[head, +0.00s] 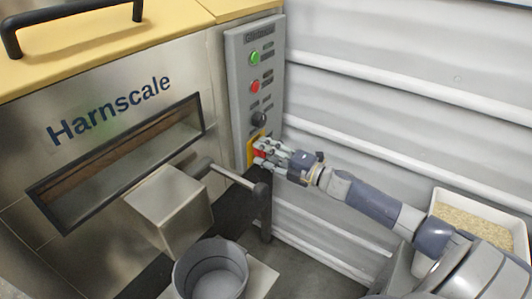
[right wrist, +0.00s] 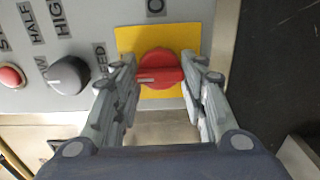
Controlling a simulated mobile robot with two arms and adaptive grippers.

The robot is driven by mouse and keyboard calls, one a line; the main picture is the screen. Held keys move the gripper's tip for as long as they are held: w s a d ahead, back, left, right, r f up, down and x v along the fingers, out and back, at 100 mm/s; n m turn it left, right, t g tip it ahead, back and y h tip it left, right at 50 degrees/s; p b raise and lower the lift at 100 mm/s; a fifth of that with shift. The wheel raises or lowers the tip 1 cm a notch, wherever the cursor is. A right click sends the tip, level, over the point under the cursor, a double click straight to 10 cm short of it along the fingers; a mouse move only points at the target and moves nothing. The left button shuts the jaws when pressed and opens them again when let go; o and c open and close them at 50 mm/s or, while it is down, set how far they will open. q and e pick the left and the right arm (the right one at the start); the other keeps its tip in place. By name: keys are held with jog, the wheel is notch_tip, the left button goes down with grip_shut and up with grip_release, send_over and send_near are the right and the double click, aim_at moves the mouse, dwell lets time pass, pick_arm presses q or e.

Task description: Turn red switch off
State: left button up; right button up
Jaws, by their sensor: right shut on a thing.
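The red switch (right wrist: 160,69) is a round red knob with a raised bar, set on a yellow plate (right wrist: 127,40). In the right wrist view its bar lies roughly level across the picture. In the head view the yellow plate (head: 250,154) is at the bottom of the grey control panel, and my right gripper (head: 262,152) covers much of the switch. In the right wrist view the fingers of my right gripper (right wrist: 165,78) stand on both sides of the red knob and are shut on it. My left gripper is not in view.
Above the switch, the panel (head: 238,84) carries a black knob (head: 258,118), a red button (head: 255,86) and a green button (head: 254,57). A metal spout box (head: 168,208), a lever (head: 228,174) and a grey bucket (head: 211,270) stand below left. A white tray (head: 436,198) of grain-like material is at right.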

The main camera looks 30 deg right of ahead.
jog(key=shift+f, duration=0.1)
jog(key=o, duration=1.1)
jog(key=shift+c, duration=0.2)
jog(key=shift+s, duration=0.1)
jog(key=v, duration=1.1)
jog(key=shift+s, duration=0.4)
jog(key=shift+d, duration=0.1)
